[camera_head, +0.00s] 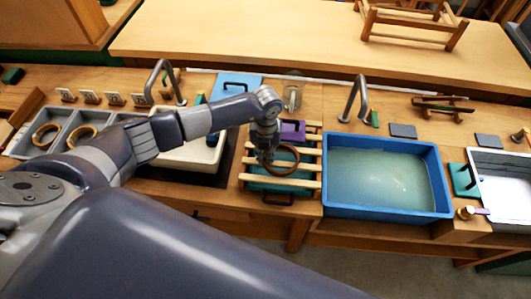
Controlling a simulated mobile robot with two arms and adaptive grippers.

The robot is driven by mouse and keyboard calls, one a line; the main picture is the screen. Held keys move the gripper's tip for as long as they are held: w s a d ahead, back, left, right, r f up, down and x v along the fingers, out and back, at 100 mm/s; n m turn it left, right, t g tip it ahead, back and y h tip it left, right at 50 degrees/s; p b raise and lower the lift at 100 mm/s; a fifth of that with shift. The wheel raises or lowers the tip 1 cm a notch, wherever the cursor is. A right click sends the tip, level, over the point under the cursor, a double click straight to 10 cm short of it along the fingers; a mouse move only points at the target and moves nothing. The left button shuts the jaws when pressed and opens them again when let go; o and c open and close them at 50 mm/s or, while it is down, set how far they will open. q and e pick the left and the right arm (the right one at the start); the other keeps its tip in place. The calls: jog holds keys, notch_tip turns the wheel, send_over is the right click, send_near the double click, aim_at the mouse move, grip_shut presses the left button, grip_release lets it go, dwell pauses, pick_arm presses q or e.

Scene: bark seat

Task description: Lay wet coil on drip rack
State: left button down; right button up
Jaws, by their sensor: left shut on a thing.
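The wet coil, a dark brown ring (298,161), is at the middle of the head view, over the wooden slats of the drip rack (306,184). My left gripper (266,158) points down at the ring's left side and is shut on it. I cannot tell whether the ring touches the slats or is held just above them. The gripper hides part of the ring's left side and some of the rack behind. My right gripper is not in view.
A blue tub of greenish water (331,203) stands right of the rack. A white basin (214,163) is to its left, partly behind my arm. Grey trays with tan coils (45,134) are at far left. Tall bent metal taps (365,90) rise behind. A metal tray (508,205) is at far right.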

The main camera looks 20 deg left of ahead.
pick_arm(q)
jog(key=c, duration=1.7)
grip_release()
jog(key=shift+o, duration=0.2)
notch_tip(320, 180, up, 12)
jog(key=b, duration=0.3)
jog(key=shift+d+r, duration=0.1)
